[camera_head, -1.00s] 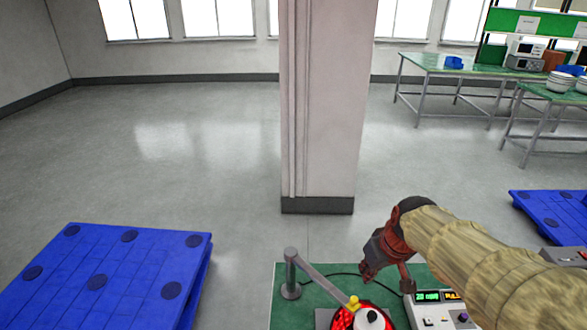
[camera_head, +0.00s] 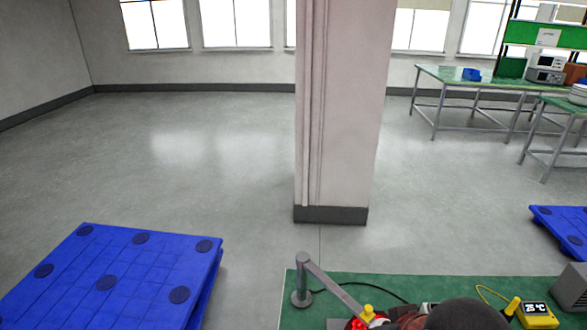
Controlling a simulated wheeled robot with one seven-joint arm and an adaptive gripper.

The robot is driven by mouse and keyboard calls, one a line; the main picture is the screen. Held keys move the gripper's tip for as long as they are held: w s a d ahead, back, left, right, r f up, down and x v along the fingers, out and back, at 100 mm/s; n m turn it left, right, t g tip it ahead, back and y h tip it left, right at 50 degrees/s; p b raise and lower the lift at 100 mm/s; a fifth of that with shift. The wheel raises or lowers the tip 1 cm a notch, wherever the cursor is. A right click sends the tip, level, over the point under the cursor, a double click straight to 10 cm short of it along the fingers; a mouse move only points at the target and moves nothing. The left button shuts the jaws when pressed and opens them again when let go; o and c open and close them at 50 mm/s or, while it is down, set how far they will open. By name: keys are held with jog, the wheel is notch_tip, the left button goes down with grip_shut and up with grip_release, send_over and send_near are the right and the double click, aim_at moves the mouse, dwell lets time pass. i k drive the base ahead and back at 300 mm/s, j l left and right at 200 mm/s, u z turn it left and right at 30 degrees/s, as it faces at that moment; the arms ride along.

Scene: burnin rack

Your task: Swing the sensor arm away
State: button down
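The sensor arm (camera_head: 335,290) is a grey bar reaching from a short grey post on the green mat (camera_head: 430,285) toward the lower right. Its end carries a yellow tip (camera_head: 367,312) above a red, glowing part (camera_head: 357,323) at the bottom edge of the picture. My gripper (camera_head: 397,322) is at the bottom edge, just right of the yellow tip, with its reddish body and dark wrist partly cut off. The fingers are not clearly visible, and I cannot tell whether they touch the sensor arm.
A yellow meter (camera_head: 537,313) with a cable sits on the mat at right, beside a grey box (camera_head: 572,290). A pillar (camera_head: 335,120) stands behind the mat. A blue pallet (camera_head: 110,280) lies at left. The floor between is clear.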

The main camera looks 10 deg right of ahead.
aim_at(303, 258)
jog(key=j+z, duration=0.1)
jog(key=j, duration=0.7)
jog(key=k+j, duration=0.1)
jog(key=j, duration=0.7)
jog(key=z, duration=0.05)
